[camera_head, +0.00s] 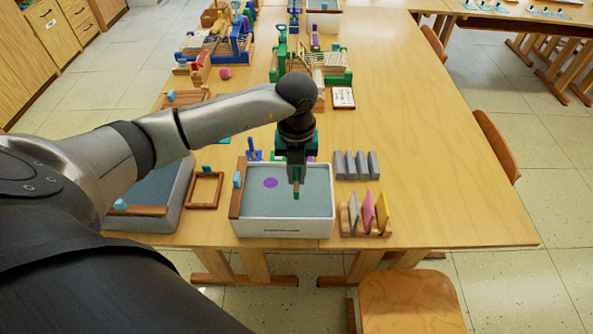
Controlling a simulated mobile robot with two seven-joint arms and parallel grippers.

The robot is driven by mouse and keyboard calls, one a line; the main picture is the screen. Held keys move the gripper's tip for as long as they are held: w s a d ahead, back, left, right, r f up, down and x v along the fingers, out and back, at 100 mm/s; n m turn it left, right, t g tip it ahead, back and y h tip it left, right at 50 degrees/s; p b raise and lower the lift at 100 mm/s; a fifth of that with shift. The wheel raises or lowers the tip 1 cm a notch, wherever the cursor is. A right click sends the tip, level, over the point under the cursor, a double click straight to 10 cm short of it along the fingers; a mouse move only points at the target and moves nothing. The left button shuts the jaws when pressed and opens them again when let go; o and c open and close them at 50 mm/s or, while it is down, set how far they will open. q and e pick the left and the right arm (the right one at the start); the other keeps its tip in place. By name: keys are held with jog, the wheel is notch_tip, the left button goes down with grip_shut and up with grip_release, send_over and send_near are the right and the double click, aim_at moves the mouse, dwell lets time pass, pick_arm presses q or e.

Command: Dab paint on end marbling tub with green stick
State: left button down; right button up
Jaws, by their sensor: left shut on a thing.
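My left gripper (297,176) is above the right half of a white marbling tub (284,227) at the near end of the table. It is shut on the green stick (296,195), which points down; only its lower end shows. I cannot tell whether the tip touches the grey-blue liquid (262,203). A round purple spot (270,183) lies on the liquid left of the stick. My right gripper is not in view.
A second tub (174,219) stands to the left, partly behind my left arm. A wooden rack with coloured boards (367,212) and several grey blocks (356,165) stand to the right. The wooden table (440,190) is clear further right.

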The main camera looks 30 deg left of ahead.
pick_arm(q)
jog(key=shift+f, duration=0.35)
jog(key=shift+f, duration=0.25)
dwell(0.3)
jog(key=shift+r, duration=0.15)
notch_tip(320, 180, up, 10)
jog(key=p, duration=0.8)
dwell(0.4)
dwell(0.4)
